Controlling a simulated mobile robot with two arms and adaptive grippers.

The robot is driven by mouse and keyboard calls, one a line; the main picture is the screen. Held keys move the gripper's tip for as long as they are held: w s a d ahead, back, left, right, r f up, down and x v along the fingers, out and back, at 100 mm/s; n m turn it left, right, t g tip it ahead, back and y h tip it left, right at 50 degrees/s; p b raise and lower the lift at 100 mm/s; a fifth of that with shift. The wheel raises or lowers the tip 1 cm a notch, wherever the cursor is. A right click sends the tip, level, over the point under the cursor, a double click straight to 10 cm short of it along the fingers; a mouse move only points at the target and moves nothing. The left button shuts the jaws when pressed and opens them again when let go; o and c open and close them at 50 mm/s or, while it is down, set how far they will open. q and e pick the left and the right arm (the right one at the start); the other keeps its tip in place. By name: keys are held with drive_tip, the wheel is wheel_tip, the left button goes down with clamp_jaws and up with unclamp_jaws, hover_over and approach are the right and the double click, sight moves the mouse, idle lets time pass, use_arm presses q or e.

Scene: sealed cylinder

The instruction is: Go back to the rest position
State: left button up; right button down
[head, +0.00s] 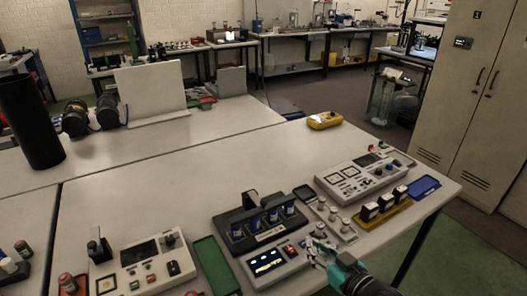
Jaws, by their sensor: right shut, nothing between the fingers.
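My right gripper (319,248) is low in the head view, right of centre, with its teal and black arm coming in from the lower right. Its fingers are shut with nothing seen between them. It is close to the right side of a grey device with a lit screen (268,262); I cannot tell whether it touches. My left gripper is not in view. A black rack with several blue cylinders (262,225) stands just behind the lit device.
A grey switch panel (330,217), a yellow tray with black blocks (387,208) and a larger white instrument (360,176) crowd the right of the table. Another control box (141,265) and a green tray (216,264) are at left. The table's middle (170,190) is clear.

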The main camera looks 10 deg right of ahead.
drive_tip(key=s+f+m+g+h, duration=0.1)
drive_tip(key=s+f+g+h, duration=0.35)
drive_tip(key=s, duration=0.75)
drive_tip(key=s+f+m+g+h, duration=0.1)
drive_tip(key=s+f+g, duration=0.6)
drive_tip(key=s, duration=0.6)
wheel_tip(320, 180, down, 27)
drive_tip(key=s, duration=0.2)
drive_tip(key=s+d+f+g, duration=0.2)
drive_tip(key=s+f, duration=1.2)
drive_tip(key=s, duration=0.1)
drive_tip(key=shift+s+d+f, duration=0.25)
drive_tip(key=shift+d+f, duration=0.05)
drive_tip(key=shift+f, duration=0.1)
